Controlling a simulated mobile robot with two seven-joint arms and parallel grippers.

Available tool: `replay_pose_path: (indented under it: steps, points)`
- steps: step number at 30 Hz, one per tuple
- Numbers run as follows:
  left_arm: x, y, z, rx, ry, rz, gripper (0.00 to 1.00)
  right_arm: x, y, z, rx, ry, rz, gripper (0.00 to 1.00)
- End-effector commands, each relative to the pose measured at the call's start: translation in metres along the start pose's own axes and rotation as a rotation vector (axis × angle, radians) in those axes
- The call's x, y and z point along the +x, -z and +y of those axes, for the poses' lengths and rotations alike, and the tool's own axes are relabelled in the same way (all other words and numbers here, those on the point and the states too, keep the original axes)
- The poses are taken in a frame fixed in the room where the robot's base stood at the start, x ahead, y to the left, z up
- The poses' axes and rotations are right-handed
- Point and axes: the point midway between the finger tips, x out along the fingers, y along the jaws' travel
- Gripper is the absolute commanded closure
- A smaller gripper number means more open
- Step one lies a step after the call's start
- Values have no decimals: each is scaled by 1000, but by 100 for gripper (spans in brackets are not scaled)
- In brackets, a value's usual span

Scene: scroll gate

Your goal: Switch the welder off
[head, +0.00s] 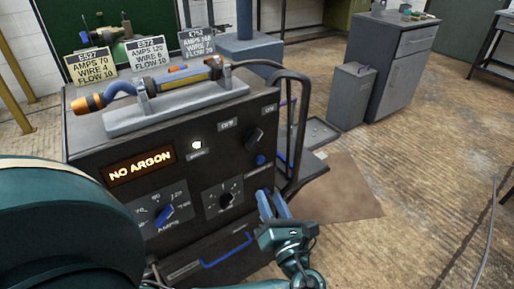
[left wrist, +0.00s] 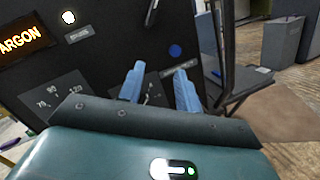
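The welder (head: 90,135) is a dark box with a lit amber NO ARGON display (head: 140,167) and a lit white lamp (head: 196,145). A black rotary switch (head: 254,138) sits at its upper right, between an OFF label (head: 227,124) and an ON label (head: 268,109); it appears tilted toward ON. My left gripper (head: 274,205) is below that switch, before the panel's lower right. In the left wrist view its blue fingers (left wrist: 160,88) are apart, with nothing held between them; a dial shows behind. My right gripper is out of view.
A blue AMPS knob (head: 164,214), a black dial (head: 226,200) and a blue button (head: 260,160) are on the panel. A torch (head: 180,77) lies on top, with several cards behind. A cart frame (head: 303,130) stands close on the right. Open floor (head: 430,190) lies beyond.

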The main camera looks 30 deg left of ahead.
Motion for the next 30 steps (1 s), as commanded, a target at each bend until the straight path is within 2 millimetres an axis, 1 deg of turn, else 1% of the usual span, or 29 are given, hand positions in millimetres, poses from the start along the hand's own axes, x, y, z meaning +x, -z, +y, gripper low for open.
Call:
replay_pose_path:
  steps: [1,4,7,10,14,21,24,27,30]
  points:
    - [0,-10,2,65,-42,-52,66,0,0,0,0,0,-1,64]
    - [-1,-23,6,157,-103,-115,66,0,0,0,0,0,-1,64]
    - [2,-28,9,196,-130,-140,66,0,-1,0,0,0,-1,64]
    - [12,-30,10,201,-134,-143,66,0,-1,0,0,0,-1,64]
    - [36,-34,13,199,-135,-143,66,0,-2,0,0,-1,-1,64]
    - [86,-41,19,200,-132,-141,66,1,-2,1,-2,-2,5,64]
    - [103,-43,21,199,-131,-140,66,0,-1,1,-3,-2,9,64]
    - [115,-45,22,199,-130,-140,66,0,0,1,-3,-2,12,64]
    - [123,-46,22,199,-127,-139,66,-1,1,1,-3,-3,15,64]
